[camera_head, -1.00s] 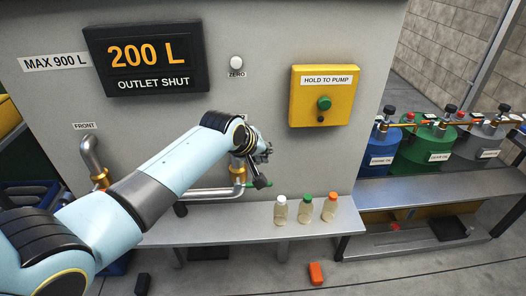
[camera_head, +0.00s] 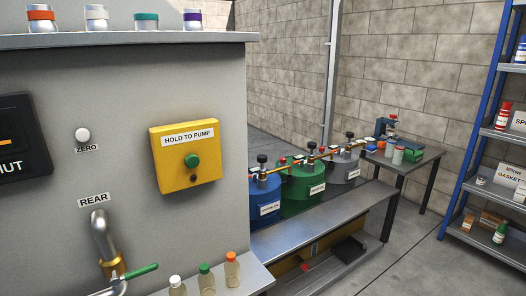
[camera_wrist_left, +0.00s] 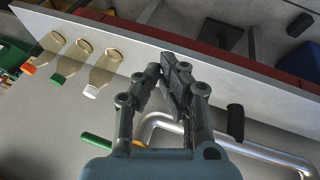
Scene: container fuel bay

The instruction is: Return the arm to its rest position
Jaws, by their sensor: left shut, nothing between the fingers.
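My left gripper (camera_wrist_left: 168,75) shows in the left wrist view, its fingers drawn together with nothing between them. It hangs beside the metal shelf edge (camera_wrist_left: 190,52), near the bent outlet pipe (camera_wrist_left: 260,150) and its green handle (camera_wrist_left: 97,142). Three small bottles with white (camera_wrist_left: 90,91), green (camera_wrist_left: 57,78) and orange (camera_wrist_left: 28,69) caps stand to the left, apart from the fingers. Neither arm shows in the head view. My right gripper is not in view.
In the head view, the grey tank front carries a yellow pump box (camera_head: 186,181) and the rear outlet pipe (camera_head: 104,240). Blue (camera_head: 264,200) and green (camera_head: 302,188) drums stand on a bench to the right. A blue shelf rack (camera_head: 470,135) is at far right, with open floor before it.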

